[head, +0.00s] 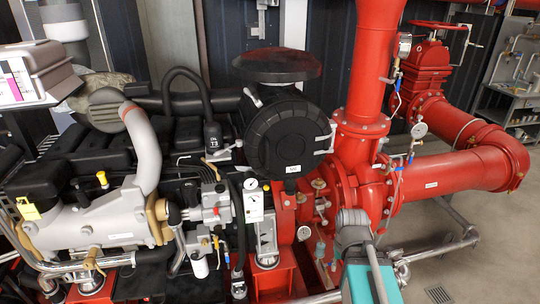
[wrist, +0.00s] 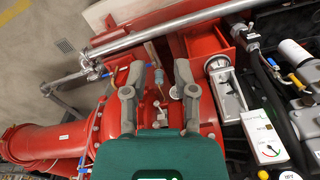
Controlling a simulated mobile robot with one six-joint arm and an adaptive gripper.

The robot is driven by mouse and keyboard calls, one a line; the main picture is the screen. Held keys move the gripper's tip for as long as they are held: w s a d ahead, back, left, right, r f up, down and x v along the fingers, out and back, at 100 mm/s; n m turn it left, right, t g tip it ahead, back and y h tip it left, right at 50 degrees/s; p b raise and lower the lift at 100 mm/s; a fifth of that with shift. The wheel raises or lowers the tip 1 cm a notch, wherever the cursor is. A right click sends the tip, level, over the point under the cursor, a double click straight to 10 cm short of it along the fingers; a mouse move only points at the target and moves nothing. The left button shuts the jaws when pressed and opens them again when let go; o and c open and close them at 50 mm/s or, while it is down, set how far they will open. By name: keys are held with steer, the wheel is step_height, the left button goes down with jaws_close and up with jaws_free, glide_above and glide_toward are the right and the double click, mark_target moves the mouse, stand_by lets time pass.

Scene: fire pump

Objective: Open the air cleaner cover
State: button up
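The air cleaner is a black round drum whose cover (head: 287,135) faces me in the middle of the head view. The cover sits closed on the housing. Silver latches show at its upper left (head: 252,97) and right edge (head: 326,136). The cover's face cannot be made out in the wrist view.
A white gauge box (head: 254,203) stands below the cover; it also shows in the wrist view (wrist: 262,136). Red pump piping (head: 365,180) rises close to the cover's right. The engine (head: 110,180) fills the left. Clear floor (head: 425,270) lies at lower right.

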steer(key=n+t+y+p, duration=0.3)
steer(key=n+t+y, duration=0.7)
steer(key=t+y, duration=0.3)
glide_toward(269, 157)
steer(key=s+d+g, duration=0.1)
steer(key=d, duration=0.2)
steer(key=shift+r+y, duration=0.1)
steer(key=shift+y, duration=0.3)
steer(key=shift+a, duration=0.15)
steer(key=x, duration=1.3)
steer(key=shift+a, duration=0.3)
